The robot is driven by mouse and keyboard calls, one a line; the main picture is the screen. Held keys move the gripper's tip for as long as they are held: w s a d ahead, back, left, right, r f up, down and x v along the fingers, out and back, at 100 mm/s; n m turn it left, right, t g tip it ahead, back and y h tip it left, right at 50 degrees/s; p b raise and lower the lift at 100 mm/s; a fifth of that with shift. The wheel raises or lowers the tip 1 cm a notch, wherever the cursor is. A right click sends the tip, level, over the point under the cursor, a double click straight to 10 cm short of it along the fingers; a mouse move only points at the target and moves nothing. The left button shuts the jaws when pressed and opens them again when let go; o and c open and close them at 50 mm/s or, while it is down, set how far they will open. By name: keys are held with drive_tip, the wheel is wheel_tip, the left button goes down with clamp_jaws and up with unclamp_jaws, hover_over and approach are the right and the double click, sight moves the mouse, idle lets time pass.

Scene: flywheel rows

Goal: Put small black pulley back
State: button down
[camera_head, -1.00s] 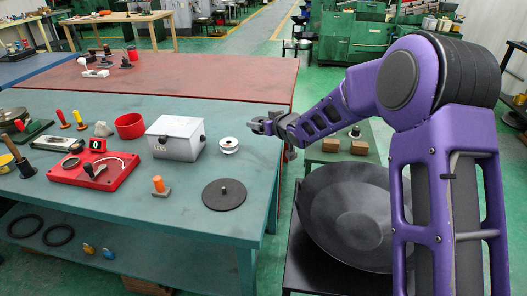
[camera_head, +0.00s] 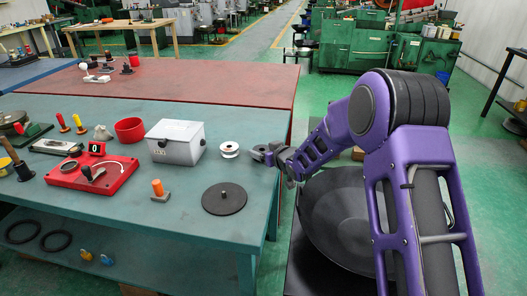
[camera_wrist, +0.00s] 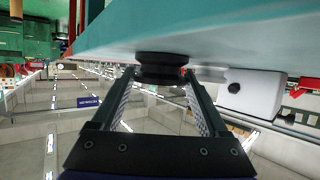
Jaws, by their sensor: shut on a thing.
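My gripper (camera_head: 264,154) is over the right part of the green table (camera_head: 110,215), just right of the white pulley (camera_head: 230,149). In the wrist view, my gripper (camera_wrist: 160,78) has both fingers closed on the sides of a small black pulley (camera_wrist: 161,68). The wrist view is upside down, with the table top above. I cannot tell whether the pulley touches the table. The white pulley also shows in the wrist view (camera_wrist: 208,74), close beside the held one. A flat black disc with a centre stub (camera_head: 224,199) lies on the table nearer the front.
A white box (camera_head: 175,141) stands left of the white pulley. An orange-topped piece (camera_head: 159,190), a red tray (camera_head: 92,174) and a red bowl (camera_head: 130,130) are further left. A large dark round dish (camera_head: 345,220) stands right of the table. Table top between disc and gripper is clear.

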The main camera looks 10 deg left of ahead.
unclamp_jaws()
drive_tip(key=shift+r+p, duration=0.25)
drive_tip(key=shift+p, duration=0.1)
drive_tip(key=v, duration=1.2)
drive_tip(key=shift+f+p, duration=0.15)
drive_tip(key=shift+p, duration=0.2)
